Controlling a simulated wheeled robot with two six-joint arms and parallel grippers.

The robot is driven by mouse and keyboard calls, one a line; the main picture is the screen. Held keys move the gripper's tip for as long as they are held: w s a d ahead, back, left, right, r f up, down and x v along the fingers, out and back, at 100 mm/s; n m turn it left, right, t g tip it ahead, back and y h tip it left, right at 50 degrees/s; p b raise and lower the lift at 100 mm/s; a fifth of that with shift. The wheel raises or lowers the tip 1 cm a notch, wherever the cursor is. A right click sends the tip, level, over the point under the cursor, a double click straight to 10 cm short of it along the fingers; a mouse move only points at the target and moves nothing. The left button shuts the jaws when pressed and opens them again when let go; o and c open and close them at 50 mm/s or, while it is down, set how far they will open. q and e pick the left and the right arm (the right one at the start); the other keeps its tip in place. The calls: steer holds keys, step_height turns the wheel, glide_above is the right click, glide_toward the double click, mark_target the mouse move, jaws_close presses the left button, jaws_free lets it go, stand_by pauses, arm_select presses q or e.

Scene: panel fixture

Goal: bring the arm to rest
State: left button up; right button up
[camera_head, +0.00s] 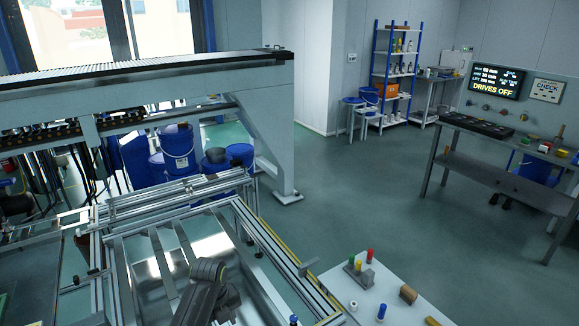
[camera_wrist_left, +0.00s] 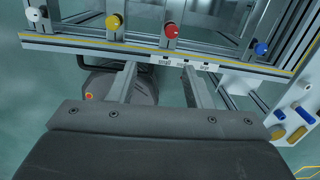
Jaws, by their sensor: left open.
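My left gripper (camera_wrist_left: 158,82) is open in the wrist view, with its two grey fingers apart and nothing between them. Its fingertips are seen against a metal rail (camera_wrist_left: 235,66) that carries a white knob (camera_wrist_left: 34,14), a yellow knob (camera_wrist_left: 114,21), a red knob (camera_wrist_left: 171,31) and a blue knob (camera_wrist_left: 262,48). I cannot tell how far the tips are from the rail. In the head view a dark arm link of mine (camera_head: 207,290) shows over the metal frame at the bottom; no fingertips show there. My right gripper is in neither view.
A white table (camera_head: 395,300) with coloured pegs and blocks stands at the bottom right. The metal frame (camera_head: 240,215) lies left of it, before a large gantry (camera_head: 150,75). A workbench (camera_head: 500,170) stands right, beneath a screen (camera_head: 496,80) reading "DRIVES OFF". Mid-floor is clear.

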arm_select(q)
steer(key=s+a+f+n+t, duration=0.1)
steer(key=s+a+f+n, duration=0.15)
steer(key=s+n, duration=0.25)
steer(key=s+a+f+n, duration=0.1)
steer(key=s+a+n, duration=0.2)
steer(key=s+n, duration=0.15)
steer(key=s+a+r+n+t+y, duration=0.1)
steer(key=s+a+r+n, duration=0.15)
steer(key=s+n, duration=0.45)
steer(key=s+a+r+n+t, duration=0.1)
steer(key=s+r+n, duration=0.2)
steer(key=s+n, duration=0.45)
steer(key=s+a+r+n+y, duration=0.15)
steer(key=s+n, duration=0.35)
steer(key=s, duration=0.5)
step_height(320, 180, down, 26)
steer(key=a+g+h+b, duration=0.1)
steer(key=a, duration=0.1)
steer(key=s+d+f+g+b, duration=0.1)
steer(key=s+f, duration=1.4)
steer(key=f, duration=0.1)
steer(key=shift+s, duration=0.25)
